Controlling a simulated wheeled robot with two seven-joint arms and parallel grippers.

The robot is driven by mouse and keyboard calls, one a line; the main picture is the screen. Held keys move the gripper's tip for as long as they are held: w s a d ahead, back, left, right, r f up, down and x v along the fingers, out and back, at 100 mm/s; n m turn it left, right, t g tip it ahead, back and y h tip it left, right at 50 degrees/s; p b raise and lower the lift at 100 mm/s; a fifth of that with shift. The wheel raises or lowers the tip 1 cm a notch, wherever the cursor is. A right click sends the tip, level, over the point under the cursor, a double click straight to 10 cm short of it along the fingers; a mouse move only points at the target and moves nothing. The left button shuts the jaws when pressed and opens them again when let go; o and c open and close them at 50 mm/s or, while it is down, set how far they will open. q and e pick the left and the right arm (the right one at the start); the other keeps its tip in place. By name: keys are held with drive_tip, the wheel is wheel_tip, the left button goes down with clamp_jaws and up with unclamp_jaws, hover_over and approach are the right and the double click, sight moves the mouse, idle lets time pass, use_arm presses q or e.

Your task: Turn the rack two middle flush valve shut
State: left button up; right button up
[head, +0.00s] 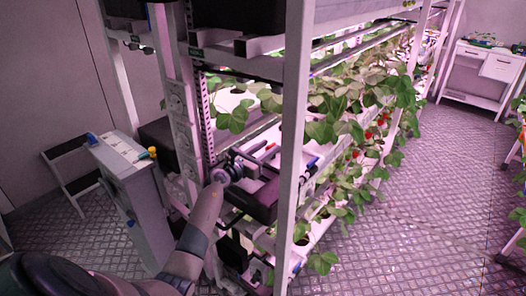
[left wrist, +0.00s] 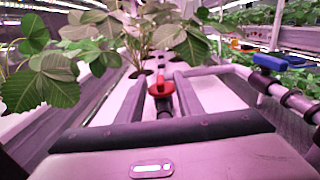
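A red valve handle (left wrist: 160,88) stands upright on a dark stem at the rack's end in the left wrist view. In the head view the red handle (head: 270,147) shows small beside my gripper. My left gripper (head: 266,156) reaches into the middle level of the near rack. In the left wrist view its two fingers (left wrist: 165,80) are apart, one on each side of the red handle. I see no clear grip on the handle. The stem's lower part is hidden by the gripper. My right gripper is not in view.
A blue valve handle (left wrist: 284,62) sits on a pipe to the right; it also shows in the head view (head: 312,163). A white rack post (head: 293,130) stands close by. Strawberry plants (head: 335,115) hang over the rack's side. A grey cabinet (head: 130,190) stands at left.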

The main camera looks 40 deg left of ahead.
use_arm(q)
drive_tip(key=shift+s, duration=0.1)
drive_tip(key=s+b, duration=0.1)
drive_tip(key=s, duration=0.4)
drive_tip(key=s+a+b, duration=0.1)
drive_tip(key=s, duration=0.4)
drive_tip(key=s+b, duration=0.1)
drive_tip(key=s, duration=0.5)
drive_tip(key=shift+a+f, duration=0.15)
drive_tip(key=shift+a, duration=0.05)
drive_tip(key=shift+s, duration=0.55)
drive_tip(key=shift+b, duration=0.3)
drive_tip(key=shift+c, duration=0.5)
